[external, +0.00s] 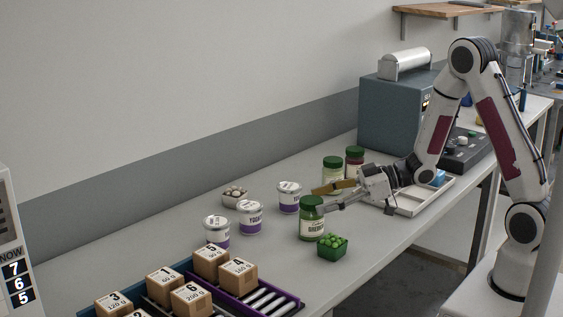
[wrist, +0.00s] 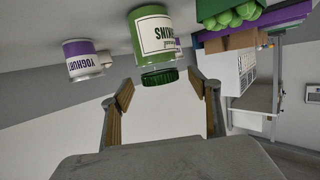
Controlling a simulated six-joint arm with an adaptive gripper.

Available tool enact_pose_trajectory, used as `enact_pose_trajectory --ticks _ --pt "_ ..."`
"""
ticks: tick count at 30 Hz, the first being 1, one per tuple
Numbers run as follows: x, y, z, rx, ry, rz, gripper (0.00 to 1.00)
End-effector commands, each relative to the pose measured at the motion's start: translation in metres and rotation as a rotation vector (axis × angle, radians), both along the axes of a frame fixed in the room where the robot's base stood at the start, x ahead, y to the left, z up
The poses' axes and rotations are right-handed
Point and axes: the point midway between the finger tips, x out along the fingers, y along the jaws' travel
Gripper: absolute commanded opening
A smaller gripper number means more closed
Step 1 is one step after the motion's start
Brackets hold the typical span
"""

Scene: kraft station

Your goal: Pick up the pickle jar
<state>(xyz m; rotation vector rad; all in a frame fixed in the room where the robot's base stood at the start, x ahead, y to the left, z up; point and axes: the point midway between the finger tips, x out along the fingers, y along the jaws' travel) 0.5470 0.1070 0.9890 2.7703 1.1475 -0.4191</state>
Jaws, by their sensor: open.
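The pickle jar (external: 312,225) is a green jar with a dark green lid and a pale label that seems to read gherkins. It stands upright on the grey bench in the external view. In the wrist view the pickle jar (wrist: 163,38) appears upside down, its lid pointing toward the space between my fingers. My gripper (external: 328,197) is open and empty, reaching in low from the right close to the jar. In the wrist view my gripper (wrist: 161,91) has its padded fingers spread to either side of the lid, with the jar ahead of them. I cannot tell of any contact.
A green punnet (external: 332,247) stands close in front of the jar. Yoghurt tubs (external: 289,197) stand to its left. A pale green jar (external: 333,177) and a dark red jar (external: 354,162) stand behind my gripper. Numbered boxes (external: 238,276) sit front left; a grey machine (external: 392,108) stands behind.

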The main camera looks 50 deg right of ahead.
Motion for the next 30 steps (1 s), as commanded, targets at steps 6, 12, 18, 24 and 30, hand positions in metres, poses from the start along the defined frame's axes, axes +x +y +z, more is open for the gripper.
enact_pose_trajectory --ticks 6,12,18,24,30 --pt "0.015 0.015 -0.01 -0.002 0.0 0.003 0.61" --pt "0.023 0.023 -0.014 0.0 0.0 0.001 0.61" --pt "0.023 0.023 -0.014 -0.001 -0.001 0.0 0.61" --pt "0.023 0.023 -0.014 -0.001 -0.001 0.0 0.61" --pt "0.023 0.023 -0.013 -0.001 -0.001 0.0 0.43"
